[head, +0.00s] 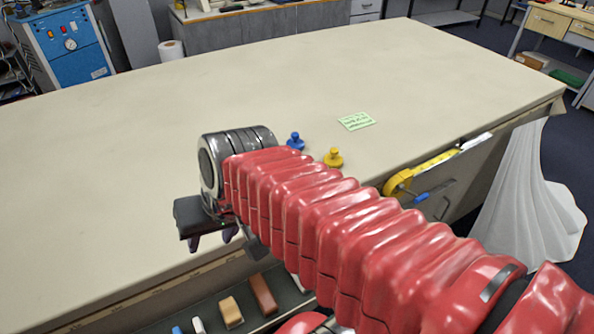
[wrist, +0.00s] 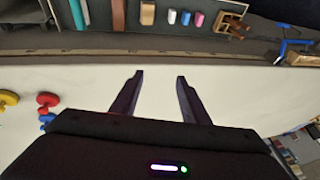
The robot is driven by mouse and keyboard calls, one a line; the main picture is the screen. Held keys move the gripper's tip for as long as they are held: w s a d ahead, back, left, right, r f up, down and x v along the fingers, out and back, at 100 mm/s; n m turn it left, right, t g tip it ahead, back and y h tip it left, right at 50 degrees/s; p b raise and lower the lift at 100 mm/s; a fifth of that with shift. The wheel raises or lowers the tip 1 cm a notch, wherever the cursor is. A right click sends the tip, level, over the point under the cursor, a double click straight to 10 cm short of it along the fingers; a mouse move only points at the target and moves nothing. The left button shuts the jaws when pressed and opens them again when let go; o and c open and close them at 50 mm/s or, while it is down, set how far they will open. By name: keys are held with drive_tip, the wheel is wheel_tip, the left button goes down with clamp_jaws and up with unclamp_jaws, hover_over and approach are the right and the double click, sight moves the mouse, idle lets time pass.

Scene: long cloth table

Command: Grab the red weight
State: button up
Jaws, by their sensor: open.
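The red weight (wrist: 48,100) shows at the left of the wrist view, on the pale tabletop. It stands between the yellow weight (wrist: 8,98) and the blue weight (wrist: 46,118), nearly touching the blue one in the picture. In the head view I cannot see the red weight; my red-sleeved arm covers part of the table there. My gripper (wrist: 160,76) is open and empty, its two dark fingers apart, well to the right of the red weight in the wrist view. In the head view my gripper (head: 212,238) is at the table's front edge.
The blue weight (head: 296,141) and yellow weight (head: 334,158) stand just beyond my arm. A green note (head: 356,121) lies past them. Below the front edge is a shelf with several small blocks (head: 263,294). The far tabletop (head: 260,85) is clear.

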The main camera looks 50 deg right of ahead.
drive_tip(key=w+d+f+m+t+y, duration=0.2)
drive_tip(key=w+d+m, duration=0.2)
drive_tip(key=d+m, duration=0.4)
drive_tip(key=w+d+f+m+t+y, duration=0.1)
drive_tip(key=w+d+f+m+t, duration=0.2)
drive_tip(key=d+m, duration=0.5)
drive_tip(key=s+d+f+m+t+h, duration=0.1)
drive_tip(key=d+m+h, duration=0.1)
drive_tip(key=d+m, duration=0.3)
drive_tip(key=s+d+f+m+t+h, duration=0.1)
drive_tip(key=d+m, duration=0.5)
drive_tip(key=d, duration=0.2)
drive_tip(key=s+d+f+m+t+h, duration=0.1)
drive_tip(key=d+m+h, duration=0.1)
drive_tip(key=d+m, duration=0.4)
drive_tip(key=shift+s+d+h, duration=0.3)
drive_tip(key=shift+s, duration=0.05)
drive_tip(key=shift+f, duration=0.1)
drive_tip(key=shift+x, duration=4.35)
